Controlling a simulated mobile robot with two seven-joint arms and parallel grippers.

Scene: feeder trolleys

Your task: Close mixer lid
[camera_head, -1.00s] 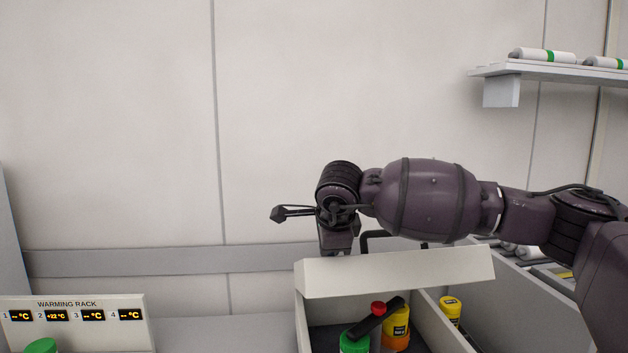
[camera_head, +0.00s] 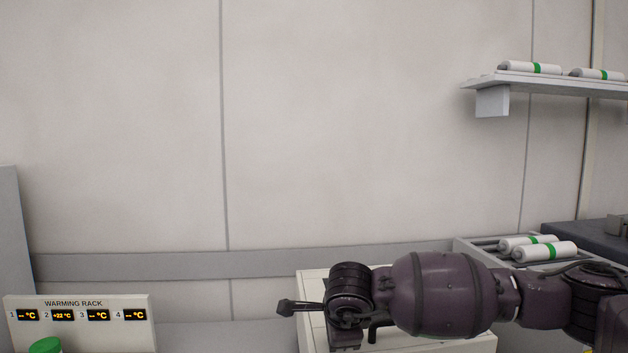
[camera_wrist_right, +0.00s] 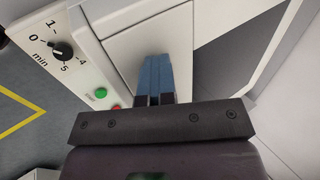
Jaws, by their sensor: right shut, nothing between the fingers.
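The mixer lid (camera_head: 312,287) is a pale, flat panel on the white mixer box, low in the head view. It lies about level, and my right arm covers much of it. The right gripper (camera_head: 345,344) points down at the lid. In the right wrist view its blue fingers (camera_wrist_right: 155,78) are together, empty, over the pale lid panel (camera_wrist_right: 150,38). Whether they touch it is hard to tell. The mixer's front panel (camera_wrist_right: 80,62) carries a dial, a green button and a red one. My left gripper is out of view.
The warming rack (camera_head: 80,322) stands at the lower left, with a green-capped container (camera_head: 46,346) before it. White tubes with green bands lie in a tray (camera_head: 480,246) at the right and on a wall shelf (camera_head: 545,86). A grey area (camera_wrist_right: 240,55) lies beside the lid panel.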

